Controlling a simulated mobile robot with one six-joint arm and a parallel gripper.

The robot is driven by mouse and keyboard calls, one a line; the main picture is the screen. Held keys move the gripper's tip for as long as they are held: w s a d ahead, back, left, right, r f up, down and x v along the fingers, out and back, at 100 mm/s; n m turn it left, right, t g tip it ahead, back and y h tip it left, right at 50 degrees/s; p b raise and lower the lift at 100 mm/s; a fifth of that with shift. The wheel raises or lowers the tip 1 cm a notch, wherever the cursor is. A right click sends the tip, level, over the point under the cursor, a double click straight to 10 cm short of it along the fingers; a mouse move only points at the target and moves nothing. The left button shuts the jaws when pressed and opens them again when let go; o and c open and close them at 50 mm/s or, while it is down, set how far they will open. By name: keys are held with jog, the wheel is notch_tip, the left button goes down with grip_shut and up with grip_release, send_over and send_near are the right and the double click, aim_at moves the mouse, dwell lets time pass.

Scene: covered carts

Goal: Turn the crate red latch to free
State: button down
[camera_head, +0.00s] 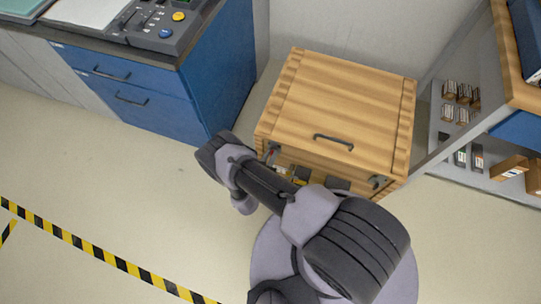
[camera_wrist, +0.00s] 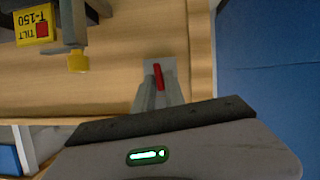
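The wooden crate (camera_head: 340,95) stands on the floor with its lid down. In the wrist view, its wooden side (camera_wrist: 110,80) fills the middle. The red latch (camera_wrist: 158,76) is a short, slightly tilted bar on a grey plate (camera_wrist: 153,66), near the crate's right edge in that view. My gripper (camera_wrist: 160,93) points at the latch, with its grey fingers close to the red bar. I cannot tell whether they touch it or how far apart they are.
In the wrist view, a grey fitting with a yellow tilt label (camera_wrist: 33,24) and a yellow knob (camera_wrist: 78,62) sit left of the latch. A blue cabinet (camera_head: 215,75) stands left of the crate, and a shelf rack (camera_head: 480,125) stands right.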

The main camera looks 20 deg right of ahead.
dwell(0.4)
jog(key=shift+w+a+f+n+g+h, duration=0.15)
jog(key=shift+n+g+h, duration=0.2)
jog(key=shift+n+h, duration=0.7)
jog(key=shift+w+a+n+g+h, duration=0.15)
jog(key=shift+n+g+h, duration=0.3)
jog(key=shift+n, duration=1.1)
jog(key=c, duration=1.5)
grip_release()
jog(key=shift+d+f, duration=0.1)
jog(key=shift+d, duration=0.1)
